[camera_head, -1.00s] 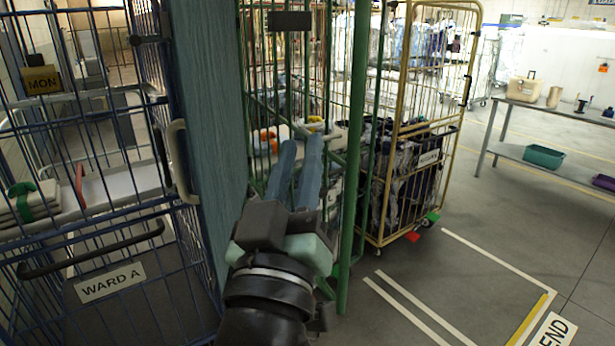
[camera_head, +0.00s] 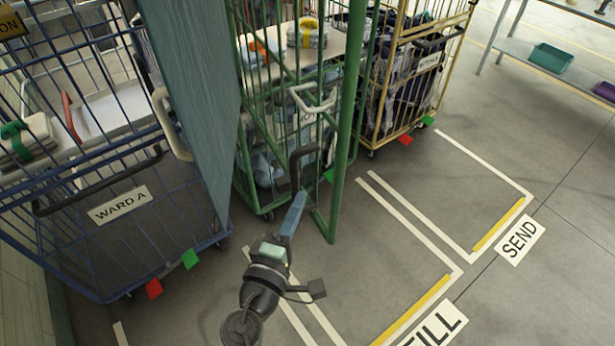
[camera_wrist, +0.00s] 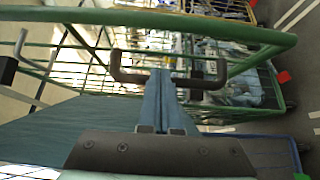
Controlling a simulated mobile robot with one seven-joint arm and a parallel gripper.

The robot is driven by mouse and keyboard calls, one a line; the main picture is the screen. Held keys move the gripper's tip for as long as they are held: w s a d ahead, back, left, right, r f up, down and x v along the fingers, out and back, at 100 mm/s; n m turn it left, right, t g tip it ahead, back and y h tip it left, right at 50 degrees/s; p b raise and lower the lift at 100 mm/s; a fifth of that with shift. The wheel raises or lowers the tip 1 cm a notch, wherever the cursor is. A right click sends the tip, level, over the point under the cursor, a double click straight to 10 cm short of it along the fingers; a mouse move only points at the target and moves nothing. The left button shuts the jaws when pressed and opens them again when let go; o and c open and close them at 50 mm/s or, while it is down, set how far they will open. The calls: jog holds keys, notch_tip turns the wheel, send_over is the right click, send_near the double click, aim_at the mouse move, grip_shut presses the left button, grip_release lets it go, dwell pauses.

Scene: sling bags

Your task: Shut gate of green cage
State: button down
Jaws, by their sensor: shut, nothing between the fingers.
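The green cage (camera_head: 262,130) stands in the middle of the head view with white shelves and folded goods inside. Its gate (camera_head: 337,180) stands open, swung out toward me and seen nearly edge-on. The gate carries a dark U-shaped handle (camera_head: 296,160) and a pale latch handle (camera_head: 313,107) above it. My gripper (camera_head: 300,198) is shut and empty, its tips just below the dark handle in the head view. In the wrist view, the blue fingers (camera_wrist: 161,72) overlap the dark handle (camera_wrist: 118,66); I cannot tell whether they touch it.
A blue cage (camera_head: 70,230) marked WARD A stands left, with a teal panel (camera_head: 190,90) between it and the green cage. A yellow cage (camera_head: 405,85) stands right of the green one. Floor to the right is open, with painted lines.

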aim_at(314, 170)
jog(key=shift+p+x, duration=0.4)
jog(key=shift+x, duration=2.3)
jog(key=shift+d, duration=0.1)
